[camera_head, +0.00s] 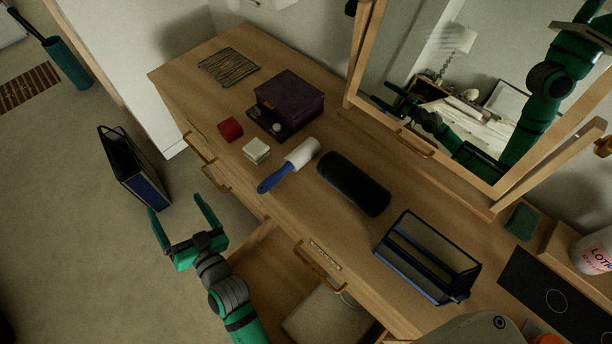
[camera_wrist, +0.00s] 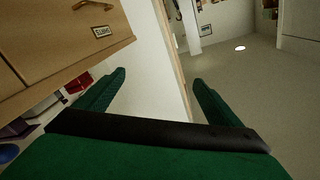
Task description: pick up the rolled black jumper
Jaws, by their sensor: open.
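The rolled black jumper (camera_head: 354,183) lies on the wooden dresser top, between a lint roller and a black mesh organiser. It is a dark rounded cylinder lying at a slant. My gripper (camera_head: 181,213) is open and empty, out in front of the dresser's front edge, to the left of the jumper and apart from it. In the wrist view my two green fingers (camera_wrist: 158,88) are spread with nothing between them. I cannot make out the jumper in the wrist view.
A blue-handled lint roller (camera_head: 290,165), a white block (camera_head: 256,150), a red box (camera_head: 230,129) and a purple box (camera_head: 290,97) sit left of the jumper. The mesh organiser (camera_head: 426,257) stands right. A mirror (camera_head: 460,75) rises behind. An open drawer (camera_head: 262,240) juts out in front.

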